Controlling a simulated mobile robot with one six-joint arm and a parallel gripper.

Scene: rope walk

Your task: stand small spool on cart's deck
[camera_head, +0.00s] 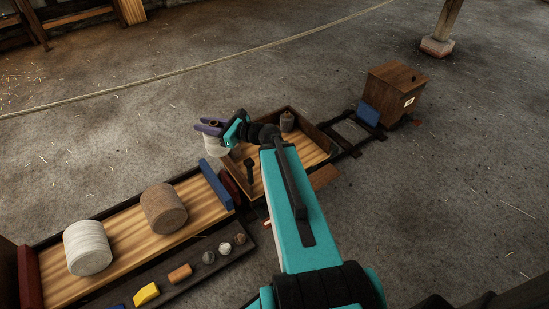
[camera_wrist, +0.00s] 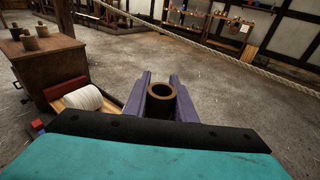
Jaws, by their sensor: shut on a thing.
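My gripper (camera_head: 212,127) has purple fingers shut on a small pale spool (camera_head: 216,147). In the wrist view the spool's brown hollow top (camera_wrist: 161,96) shows between the fingers (camera_wrist: 162,92). The spool hangs upright beside the left edge of a walled wooden cart (camera_head: 313,155); I cannot tell its exact height. A small dark spool (camera_head: 287,121) stands at that cart's far end, and a black post (camera_head: 250,168) rises near its left side. My arm hides part of this deck. A second long cart (camera_head: 125,232) carries a white coil (camera_head: 88,247) and a brown coil (camera_head: 164,208).
A wooden box (camera_head: 396,88) with a blue end stands behind the cart, joined by a dark frame (camera_head: 352,130). A dark ledge (camera_head: 195,268) holds several small items. A rope (camera_head: 200,69) crosses the floor area behind. A cabinet (camera_wrist: 45,62) shows in the wrist view.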

